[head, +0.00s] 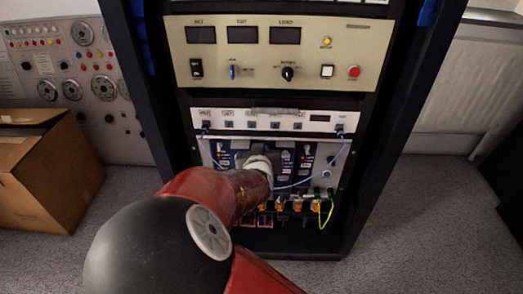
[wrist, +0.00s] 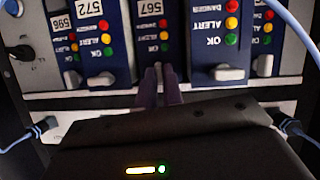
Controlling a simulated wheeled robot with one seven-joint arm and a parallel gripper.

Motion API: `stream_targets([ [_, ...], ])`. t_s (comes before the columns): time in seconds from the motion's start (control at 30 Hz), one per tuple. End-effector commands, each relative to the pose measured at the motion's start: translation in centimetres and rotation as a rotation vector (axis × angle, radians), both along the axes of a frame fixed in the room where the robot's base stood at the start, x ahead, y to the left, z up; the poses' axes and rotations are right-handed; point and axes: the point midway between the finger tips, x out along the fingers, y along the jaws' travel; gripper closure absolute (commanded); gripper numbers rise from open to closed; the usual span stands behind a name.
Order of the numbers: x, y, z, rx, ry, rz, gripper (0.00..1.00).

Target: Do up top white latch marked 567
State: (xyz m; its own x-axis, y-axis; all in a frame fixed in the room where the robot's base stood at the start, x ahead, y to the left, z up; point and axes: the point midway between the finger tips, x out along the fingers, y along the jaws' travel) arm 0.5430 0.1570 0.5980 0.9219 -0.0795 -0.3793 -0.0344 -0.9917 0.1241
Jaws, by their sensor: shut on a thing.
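In the wrist view, the blue module marked 567 (wrist: 151,40) stands upside down in the picture, with red, yellow and green lights. The white latch (wrist: 158,68) at its end is mostly hidden by my fingers. My gripper (wrist: 160,82) is closed around this latch, its two dark fingers lined up with the module. How far the latch is turned cannot be made out. In the head view, my red arm and pale wrist reach into the rack and hide the 567 module and my fingers.
Close neighbours in the wrist view are module 572 (wrist: 95,40) with its white latch (wrist: 101,80), and another blue module (wrist: 220,40) with a white latch (wrist: 229,74). Blue cables (head: 343,155) hang at the sides. A cardboard box (head: 75,185) stands left of the rack.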

Motion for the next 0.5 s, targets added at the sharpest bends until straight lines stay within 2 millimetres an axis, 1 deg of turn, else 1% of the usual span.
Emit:
stream_targets([
  [0.2, 0.02, -0.08, 0.0, 0.096, -0.003, 0.0, 1.0],
  [0.5, 0.0, -0.07, -0.03, 0.14, -0.005, 0.002, 1.0],
])
